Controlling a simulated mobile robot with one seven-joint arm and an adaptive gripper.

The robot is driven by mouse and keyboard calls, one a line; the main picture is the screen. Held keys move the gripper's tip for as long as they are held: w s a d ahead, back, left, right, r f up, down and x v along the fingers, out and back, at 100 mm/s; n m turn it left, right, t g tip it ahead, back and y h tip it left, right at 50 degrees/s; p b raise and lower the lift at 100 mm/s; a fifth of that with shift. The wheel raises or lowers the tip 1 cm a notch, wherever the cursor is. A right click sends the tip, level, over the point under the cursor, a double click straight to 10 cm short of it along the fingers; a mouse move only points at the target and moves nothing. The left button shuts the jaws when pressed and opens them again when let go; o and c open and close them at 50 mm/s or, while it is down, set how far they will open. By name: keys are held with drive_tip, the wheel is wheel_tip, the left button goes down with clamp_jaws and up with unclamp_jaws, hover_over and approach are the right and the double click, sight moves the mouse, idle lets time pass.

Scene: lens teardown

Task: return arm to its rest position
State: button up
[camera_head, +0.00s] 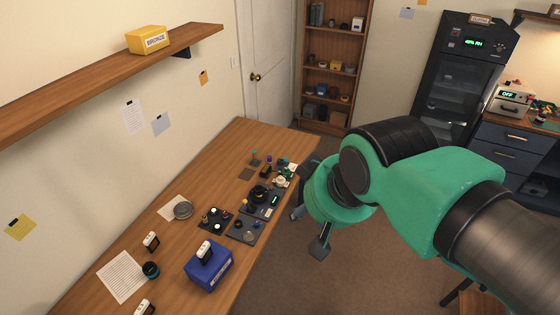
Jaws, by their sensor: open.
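My green and black arm reaches in from the right of the head view, over the floor beside the table. My gripper (309,231) hangs below the green wrist at the table's right edge. Its dark fingers are apart, with nothing seen between them. The upper part of the gripper is hidden behind the wrist.
The wooden table (120,239) holds dark trays (241,230) of small parts, a blue box (209,265), a round grey dish (183,210) and papers. A shelf (90,79) with a yellow box (148,39) is above. A bookcase (333,58) and black cabinet (466,65) stand behind. Carpet is clear below.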

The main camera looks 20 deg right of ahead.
wheel_tip(320, 180, down, 14)
drive_tip(key=b, duration=1.4)
drive_tip(key=shift+f, duration=0.25)
